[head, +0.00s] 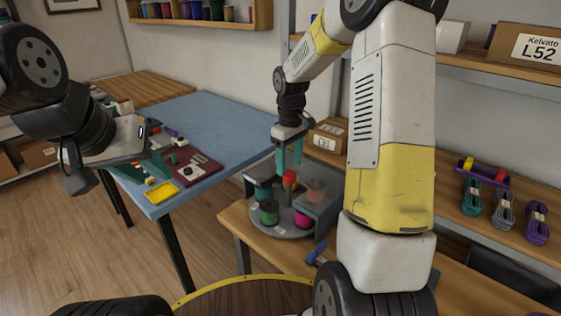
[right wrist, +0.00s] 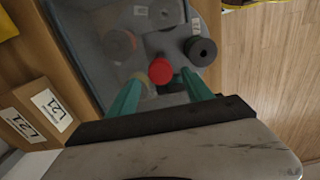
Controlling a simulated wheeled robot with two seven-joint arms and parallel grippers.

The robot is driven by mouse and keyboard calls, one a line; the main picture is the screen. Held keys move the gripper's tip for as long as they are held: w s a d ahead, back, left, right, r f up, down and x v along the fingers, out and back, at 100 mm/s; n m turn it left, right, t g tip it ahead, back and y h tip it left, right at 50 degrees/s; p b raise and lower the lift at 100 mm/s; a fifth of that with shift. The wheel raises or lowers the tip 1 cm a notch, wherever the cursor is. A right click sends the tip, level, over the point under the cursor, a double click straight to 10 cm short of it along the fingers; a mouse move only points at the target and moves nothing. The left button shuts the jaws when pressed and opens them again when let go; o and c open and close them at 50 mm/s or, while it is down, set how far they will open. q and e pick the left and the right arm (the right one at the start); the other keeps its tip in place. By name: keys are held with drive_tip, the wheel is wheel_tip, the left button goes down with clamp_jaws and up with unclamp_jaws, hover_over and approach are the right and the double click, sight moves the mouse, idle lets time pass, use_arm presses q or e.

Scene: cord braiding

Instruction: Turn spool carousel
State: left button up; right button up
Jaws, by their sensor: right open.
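The spool carousel is a round grey turntable (head: 282,229) on the wooden bench, with a red knob (head: 289,177) at its middle. It carries a green spool (head: 263,190), a dark spool (head: 268,213), a magenta spool (head: 302,219) and an orange-red spool (head: 316,188) seen through a clear cover. My right gripper (head: 290,165) points down over the knob. In the right wrist view its teal fingers are apart, with the red knob (right wrist: 161,70) between their tips; contact cannot be seen. My left gripper (head: 143,168) is over the blue table, its teal fingers apparently apart.
Grey housing walls (head: 318,208) flank the turntable. A blue-handled tool (head: 316,252) lies in front of it. A labelled box (head: 328,136) stands behind. Coiled cords (head: 503,208) lie on the bench at right. The blue table (head: 215,125) holds a yellow tray (head: 161,193); its far part is clear.

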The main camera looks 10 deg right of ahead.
sight(289, 172)
drive_tip(key=shift+f, duration=1.6)
clamp_jaws()
